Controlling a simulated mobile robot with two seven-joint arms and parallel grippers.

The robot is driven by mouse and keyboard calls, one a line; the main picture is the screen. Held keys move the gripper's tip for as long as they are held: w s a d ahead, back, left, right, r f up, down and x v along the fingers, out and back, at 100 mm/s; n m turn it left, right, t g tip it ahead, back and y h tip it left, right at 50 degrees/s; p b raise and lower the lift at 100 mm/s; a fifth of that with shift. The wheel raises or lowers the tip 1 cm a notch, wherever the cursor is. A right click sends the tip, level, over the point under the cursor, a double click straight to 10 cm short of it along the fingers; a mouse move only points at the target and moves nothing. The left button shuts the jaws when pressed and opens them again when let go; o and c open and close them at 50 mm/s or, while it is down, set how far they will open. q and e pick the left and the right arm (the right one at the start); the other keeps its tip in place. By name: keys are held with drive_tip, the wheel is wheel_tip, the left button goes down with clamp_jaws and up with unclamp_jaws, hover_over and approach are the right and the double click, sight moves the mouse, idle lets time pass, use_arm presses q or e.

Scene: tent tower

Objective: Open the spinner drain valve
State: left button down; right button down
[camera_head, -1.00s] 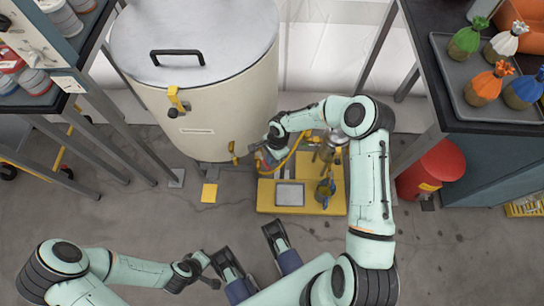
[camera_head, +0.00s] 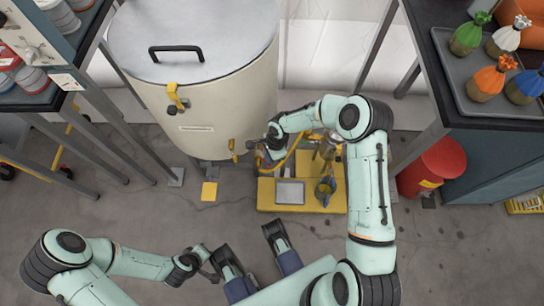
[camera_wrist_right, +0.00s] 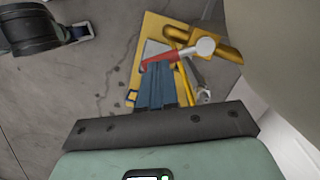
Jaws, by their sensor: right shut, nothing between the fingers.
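The spinner is the large cream drum (camera_head: 215,100) with a grey lid at the upper left of centre. A brass pipe (camera_wrist_right: 225,50) comes off its low side in the right wrist view. There a red lever (camera_wrist_right: 160,57) with a pale round hub (camera_wrist_right: 205,46) shows beside the pipe. My right gripper (camera_head: 258,153) is at the drum's lower right side. Its blue fingers (camera_wrist_right: 157,78) are shut and empty, partly covering the view of the lever. I cannot tell whether they touch it. My left gripper (camera_head: 207,277) hangs low at the left, its fingers unclear.
A yellow platform (camera_head: 265,195) with a grey plate and bottles is beneath the right arm. A red canister (camera_head: 437,168) stands by the right bench, which holds a tray (camera_head: 455,80) of tied bags. Metal table legs stand at the left.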

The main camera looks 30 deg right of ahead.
drive_tip(key=shift+s+a+m, duration=0.1)
drive_tip(key=shift+a+m, duration=0.15)
drive_tip(key=shift+m, duration=0.25)
drive_tip(key=shift+s+a+m+t, duration=0.1)
drive_tip(key=shift+a+m+t, duration=0.3)
drive_tip(key=shift+m, duration=0.6)
drive_tip(key=shift+a+m, duration=0.7)
drive_tip(key=shift+m, duration=0.5)
idle(0.6)
idle(3.2)
